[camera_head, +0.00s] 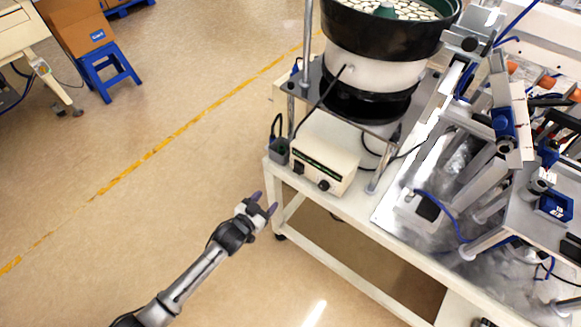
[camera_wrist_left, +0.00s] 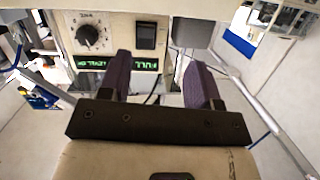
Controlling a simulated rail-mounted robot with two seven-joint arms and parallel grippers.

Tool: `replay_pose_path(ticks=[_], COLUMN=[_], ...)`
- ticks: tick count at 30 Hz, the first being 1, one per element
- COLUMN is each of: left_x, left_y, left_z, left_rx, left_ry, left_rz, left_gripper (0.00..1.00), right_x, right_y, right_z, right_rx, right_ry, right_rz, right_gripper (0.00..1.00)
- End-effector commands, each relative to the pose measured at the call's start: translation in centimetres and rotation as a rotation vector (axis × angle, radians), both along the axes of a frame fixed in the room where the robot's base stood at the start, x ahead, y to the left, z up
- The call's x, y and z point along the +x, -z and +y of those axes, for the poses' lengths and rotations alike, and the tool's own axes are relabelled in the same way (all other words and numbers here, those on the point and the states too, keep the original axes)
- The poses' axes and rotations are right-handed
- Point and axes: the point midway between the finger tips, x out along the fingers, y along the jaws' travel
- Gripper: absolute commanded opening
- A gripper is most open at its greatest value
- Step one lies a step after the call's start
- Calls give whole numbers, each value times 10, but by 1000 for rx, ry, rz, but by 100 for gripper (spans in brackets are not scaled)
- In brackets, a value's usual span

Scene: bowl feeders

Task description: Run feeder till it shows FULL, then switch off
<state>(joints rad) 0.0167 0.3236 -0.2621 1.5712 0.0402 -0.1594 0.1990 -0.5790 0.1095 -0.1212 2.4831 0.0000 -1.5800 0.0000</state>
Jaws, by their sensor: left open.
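The bowl feeder (camera_head: 375,55) stands on the white bench, its dark bowl holding many pale parts. Its cream control box (camera_head: 325,165) sits at the bench's near-left corner. In the left wrist view, the box appears upside down with a round knob (camera_wrist_left: 90,34), a dark rocker switch (camera_wrist_left: 146,36) and a display (camera_wrist_left: 118,63) with green characters. A finger covers part of the display, and I cannot read its text surely. My left gripper (camera_head: 265,202) is open and empty, in front of the box and apart from it. It also shows in the left wrist view (camera_wrist_left: 158,62).
A small grey box (camera_head: 279,150) stands beside the control box. A metal post (camera_head: 307,50) rises behind it. Machinery with blue tubes fills the bench's right side. Floor left of the bench is clear up to a blue stool (camera_head: 106,72).

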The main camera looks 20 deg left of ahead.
Motion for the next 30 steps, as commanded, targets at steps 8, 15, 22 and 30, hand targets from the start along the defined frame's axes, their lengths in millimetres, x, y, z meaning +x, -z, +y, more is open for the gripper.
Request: replay_pose_path(ticks=[8, 15, 22, 30], left_x=[3, 28, 70, 111], left_y=[-34, -36, -35, -36], left_z=[-11, -18, -29, -41], left_rx=[-112, -135, -134, -133], left_ry=[53, 53, 53, 53], left_rz=[-189, -197, -197, -195], left_gripper=[57, 57, 57, 57], right_x=[-1, -1, -1, -1], right_y=[2, 7, 17, 26], right_z=[-5, -5, -4, -2], right_rx=[-15, -18, -14, -7], right_ry=[-8, -9, -6, -2], right_rz=[3, 4, 5, 5], right_gripper=[43, 43, 43, 43])
